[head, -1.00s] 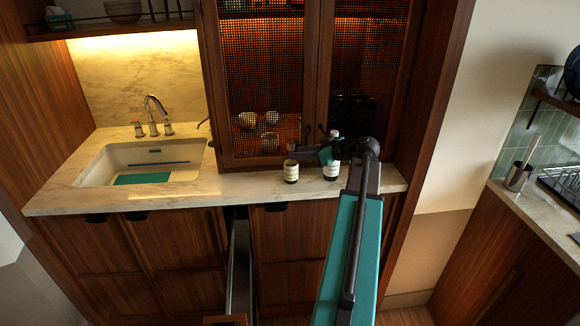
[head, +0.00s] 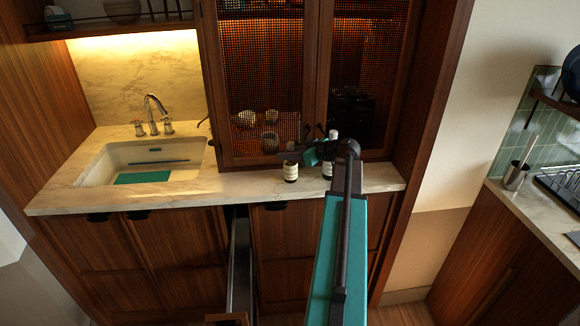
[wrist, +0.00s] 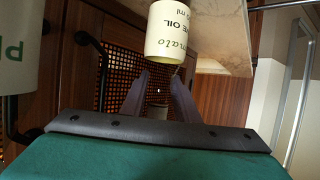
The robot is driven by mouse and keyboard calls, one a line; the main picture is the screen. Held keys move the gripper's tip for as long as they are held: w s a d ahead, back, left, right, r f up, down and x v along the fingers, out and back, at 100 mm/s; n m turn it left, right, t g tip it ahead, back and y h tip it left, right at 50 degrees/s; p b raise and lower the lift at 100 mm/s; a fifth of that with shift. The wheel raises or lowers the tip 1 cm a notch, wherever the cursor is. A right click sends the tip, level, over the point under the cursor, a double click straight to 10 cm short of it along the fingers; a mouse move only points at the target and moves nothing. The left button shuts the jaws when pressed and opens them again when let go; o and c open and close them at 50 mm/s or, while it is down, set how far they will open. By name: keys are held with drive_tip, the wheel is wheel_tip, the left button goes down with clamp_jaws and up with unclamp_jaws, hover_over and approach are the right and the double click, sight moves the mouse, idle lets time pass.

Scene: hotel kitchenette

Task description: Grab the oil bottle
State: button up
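The oil bottle, dark with a cream label, stands upright on the marble counter as the left of two bottles in the head view (head: 290,171). In the wrist view, its label reading "OIL" (wrist: 180,35) fills the top centre, just beyond my fingertips. My gripper (head: 296,153) reaches in from the right at the height of the bottle's upper part. In the wrist view, my gripper's two fingers (wrist: 160,76) are apart, with a gap between them. The bottle's neck is hard to make out, and I cannot tell whether a finger touches it.
A second bottle (head: 327,170) stands right of the oil bottle; its pale label (wrist: 20,42) is close on the left in the wrist view. The mesh-door cabinet (head: 265,90) rises directly behind. The sink (head: 100,165) is at left. A drawer (head: 238,265) stands open below the counter.

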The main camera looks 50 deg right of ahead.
drive_tip(key=shift+p+x, duration=0.3)
drive_tip(key=shift+x, duration=1.1)
drive_tip(key=shift+r, duration=0.1)
clamp_jaws()
